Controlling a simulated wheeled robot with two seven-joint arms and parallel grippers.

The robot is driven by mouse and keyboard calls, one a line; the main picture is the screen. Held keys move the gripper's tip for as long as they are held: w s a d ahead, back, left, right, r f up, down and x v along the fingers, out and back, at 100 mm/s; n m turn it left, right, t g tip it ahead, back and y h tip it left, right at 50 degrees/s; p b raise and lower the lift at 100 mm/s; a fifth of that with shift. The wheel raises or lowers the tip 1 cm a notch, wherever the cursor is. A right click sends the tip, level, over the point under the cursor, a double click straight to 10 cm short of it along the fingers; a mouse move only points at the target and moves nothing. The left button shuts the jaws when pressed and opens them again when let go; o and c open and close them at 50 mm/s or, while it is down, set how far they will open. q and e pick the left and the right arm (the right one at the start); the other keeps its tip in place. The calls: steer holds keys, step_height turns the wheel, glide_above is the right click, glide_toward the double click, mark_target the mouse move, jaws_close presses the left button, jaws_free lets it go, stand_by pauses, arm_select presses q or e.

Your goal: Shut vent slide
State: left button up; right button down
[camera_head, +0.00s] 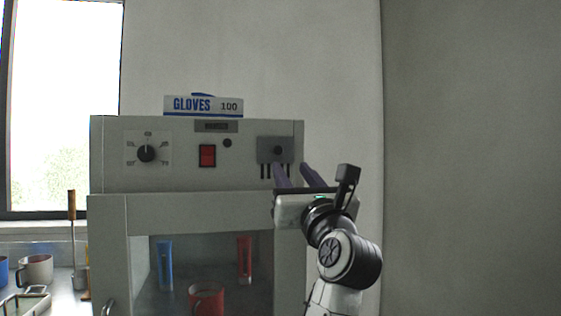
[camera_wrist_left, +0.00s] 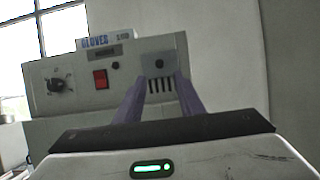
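My left gripper (camera_head: 294,170) is in front of the panel, just below and right of the slide. Its two purple fingers (camera_wrist_left: 160,80) are apart, point toward the slide and slots, and hold nothing. I cannot tell how far they are from the panel. My right gripper is not in view.
The grey machine (camera_head: 110,160) carries a dial (camera_head: 146,153), a red switch (camera_head: 207,155) and a glove box (camera_head: 203,106) on top. Behind its lower window are a blue tube (camera_head: 165,265), a red tube (camera_head: 245,260) and a red mug (camera_head: 207,299). Mugs stand at left.

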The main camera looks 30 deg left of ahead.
mark_target(279, 151)
arm_select(q)
steer(key=p+x, duration=0.1)
steer(key=x, duration=0.9)
steer(key=shift+w+a, duration=0.1)
steer(key=shift+a, duration=0.05)
jaws_close()
